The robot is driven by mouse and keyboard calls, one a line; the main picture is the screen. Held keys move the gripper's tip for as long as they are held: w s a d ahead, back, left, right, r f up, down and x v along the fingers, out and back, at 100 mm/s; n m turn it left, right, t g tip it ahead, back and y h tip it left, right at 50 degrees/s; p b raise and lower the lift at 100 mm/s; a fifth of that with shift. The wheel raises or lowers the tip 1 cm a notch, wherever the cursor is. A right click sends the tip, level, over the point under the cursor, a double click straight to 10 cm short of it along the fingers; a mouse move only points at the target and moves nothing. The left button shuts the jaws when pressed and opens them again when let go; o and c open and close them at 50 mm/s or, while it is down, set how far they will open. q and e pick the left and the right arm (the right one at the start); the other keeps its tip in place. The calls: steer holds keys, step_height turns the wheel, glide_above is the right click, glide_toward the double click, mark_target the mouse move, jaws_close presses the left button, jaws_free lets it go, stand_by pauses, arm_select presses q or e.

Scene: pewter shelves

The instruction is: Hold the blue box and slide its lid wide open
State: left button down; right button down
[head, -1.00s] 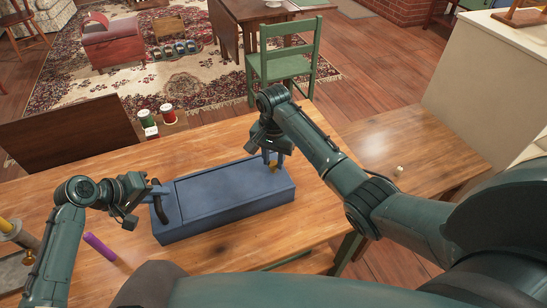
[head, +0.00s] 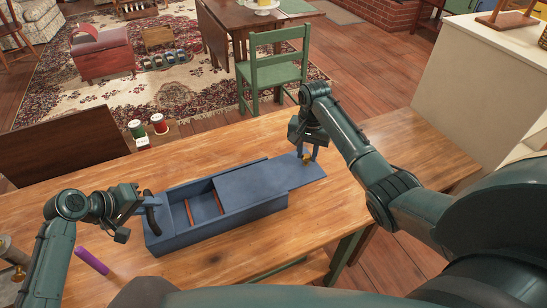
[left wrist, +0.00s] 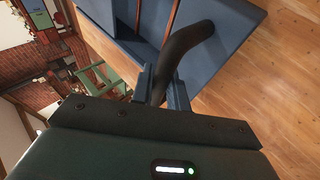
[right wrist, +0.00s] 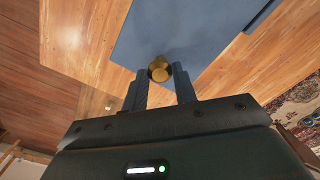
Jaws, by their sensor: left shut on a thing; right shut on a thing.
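The blue box (head: 214,231) lies on the wooden table, partly open. Its blue lid (head: 262,178) is slid to the right and sticks out past the box's right end. The left part of the box shows an open inside with brown dividers (head: 190,212). My left gripper (head: 143,207) is shut on the dark curved handle (left wrist: 186,45) at the box's left end. My right gripper (head: 309,156) is shut on the small brass knob (right wrist: 159,70) at the lid's right end.
A purple stick (head: 92,261) lies on the table left of the box. The table (head: 400,145) is clear to the right of the lid.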

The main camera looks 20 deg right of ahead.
arm_select(q)
steer(key=shift+a, duration=0.1)
arm_select(e)
steer(key=shift+d, duration=1.7)
steer(key=c, duration=1.1)
jaws_free()
steer(key=shift+a, duration=0.1)
steer(key=shift+r, duration=0.1)
step_height(320, 180, up, 12)
